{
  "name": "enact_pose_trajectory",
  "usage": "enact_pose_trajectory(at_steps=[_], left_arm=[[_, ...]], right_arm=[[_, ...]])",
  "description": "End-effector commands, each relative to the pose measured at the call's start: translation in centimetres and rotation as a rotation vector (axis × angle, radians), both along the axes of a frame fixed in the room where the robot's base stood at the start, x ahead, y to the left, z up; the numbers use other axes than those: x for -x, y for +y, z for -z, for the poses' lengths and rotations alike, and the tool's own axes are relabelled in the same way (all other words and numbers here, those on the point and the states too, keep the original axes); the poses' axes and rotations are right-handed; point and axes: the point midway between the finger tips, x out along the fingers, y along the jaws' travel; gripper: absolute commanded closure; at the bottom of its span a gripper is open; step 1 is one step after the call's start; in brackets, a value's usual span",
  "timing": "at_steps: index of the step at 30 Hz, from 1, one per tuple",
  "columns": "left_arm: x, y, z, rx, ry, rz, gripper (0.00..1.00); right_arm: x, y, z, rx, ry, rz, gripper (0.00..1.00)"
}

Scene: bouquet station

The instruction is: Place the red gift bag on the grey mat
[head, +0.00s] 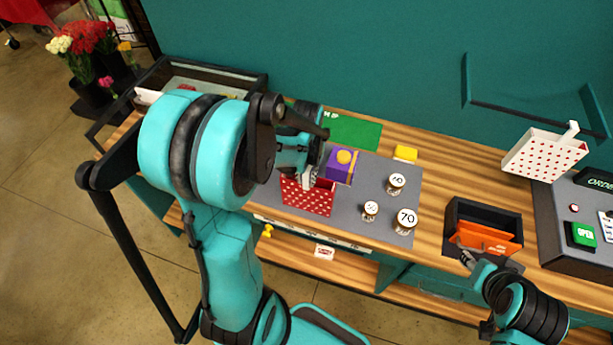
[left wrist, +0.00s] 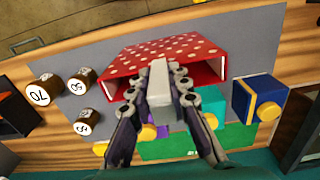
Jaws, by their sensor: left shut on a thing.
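The red gift bag (head: 306,199) with white dots is at the left part of the grey mat (head: 408,175). In the left wrist view the bag (left wrist: 190,52) shows its open top, with a white handle (left wrist: 160,82) between my fingers. My left gripper (head: 312,172) is above the bag and shut on that handle; the left gripper also fills the middle of the wrist view (left wrist: 160,90). I cannot tell whether the bag's base touches the mat. My right gripper (head: 466,252) is by the orange item, its jaws too small to read.
A purple box with a yellow top (head: 341,164) is close to the bag's right. Several numbered jars (head: 405,222) stand on the mat's right.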

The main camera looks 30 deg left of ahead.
Motion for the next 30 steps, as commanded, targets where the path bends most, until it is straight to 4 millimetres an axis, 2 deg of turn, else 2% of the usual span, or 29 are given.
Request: enact_pose_trajectory(at_steps=[3, 4, 6, 14, 19, 30], left_arm=[[0.0, 0.0, 0.5, 0.0, 0.0, 0.0, 1.0], [0.0, 0.0, 0.4, 0.0, 0.0, 0.0, 0.74], [0.0, 0.0, 0.3, 0.0, 0.0, 0.0, 0.61], [0.0, 0.0, 0.3, 0.0, 0.0, 0.0, 0.61], [0.0, 0.0, -0.8, 0.0, 0.0, 0.0, 0.61], [0.0, 0.0, -8.7, 0.0, 0.0, 0.0, 0.61]], right_arm=[[0.0, 0.0, 0.5, 0.0, 0.0, 0.0, 0.6], [0.0, 0.0, 0.4, 0.0, 0.0, 0.0, 0.6], [0.0, 0.0, 0.3, 0.0, 0.0, 0.0, 0.6], [0.0, 0.0, 0.3, 0.0, 0.0, 0.0, 0.6], [0.0, 0.0, -0.2, 0.0, 0.0, 0.0, 0.6], [0.0, 0.0, -1.2, 0.0, 0.0, 0.0, 0.6]])
